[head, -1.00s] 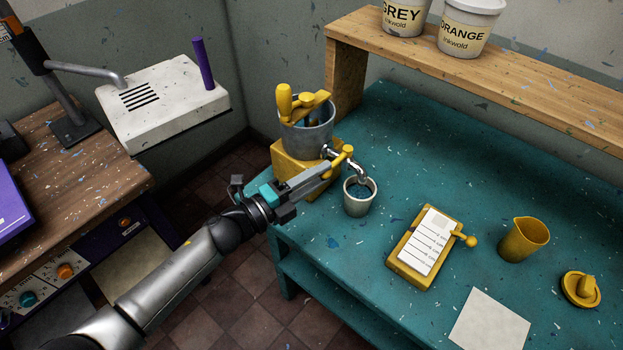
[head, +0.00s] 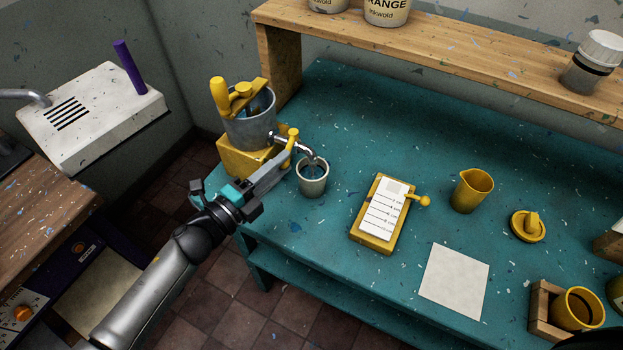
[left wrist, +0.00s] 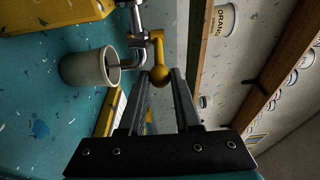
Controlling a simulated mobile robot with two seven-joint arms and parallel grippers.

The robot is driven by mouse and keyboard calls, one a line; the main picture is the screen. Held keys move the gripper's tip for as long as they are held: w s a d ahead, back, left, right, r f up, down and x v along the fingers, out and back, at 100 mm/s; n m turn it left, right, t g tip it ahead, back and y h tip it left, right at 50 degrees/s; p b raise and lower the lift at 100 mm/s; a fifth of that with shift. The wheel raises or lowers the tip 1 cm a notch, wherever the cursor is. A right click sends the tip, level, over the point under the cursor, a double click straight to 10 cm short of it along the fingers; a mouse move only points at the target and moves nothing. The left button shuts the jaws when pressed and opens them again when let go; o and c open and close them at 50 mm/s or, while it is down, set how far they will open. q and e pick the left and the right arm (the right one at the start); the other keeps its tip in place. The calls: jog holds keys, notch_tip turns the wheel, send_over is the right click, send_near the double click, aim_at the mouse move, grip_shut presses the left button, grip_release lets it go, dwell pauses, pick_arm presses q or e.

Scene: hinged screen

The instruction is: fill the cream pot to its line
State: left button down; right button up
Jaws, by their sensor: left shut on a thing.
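The cream pot (head: 312,182) stands upright on the teal bench below the metal spout (head: 308,151). It also shows in the left wrist view (left wrist: 85,68). Its inside looks dark blue; I cannot make out a line or the level. The spout comes from a grey metal tank (head: 250,122) on a yellow block (head: 240,160). My left gripper (head: 287,150) is shut on the yellow tap handle (head: 293,134), whose round knob (left wrist: 160,76) sits between the fingertips in the left wrist view. My right gripper is not in view.
To the right on the bench (head: 330,240) are a yellow stand with a lined card (head: 381,212), a yellow jug (head: 472,190), a yellow lid (head: 528,226) and a pale sheet (head: 455,280). A wooden shelf (head: 430,62) with tubs runs behind.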

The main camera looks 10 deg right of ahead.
pick_arm(q)
jog(key=shift+w+a, duration=0.35)
jog(key=shift+a, duration=0.2)
jog(key=shift+w+a, duration=0.3)
jog(key=shift+a, duration=0.25)
jog(key=shift+w+a, duration=0.15)
jog(key=c, duration=0.6)
grip_release()
jog(key=shift+o, duration=0.4)
jog(key=b+v, duration=0.2)
jog(key=v, duration=1.3)
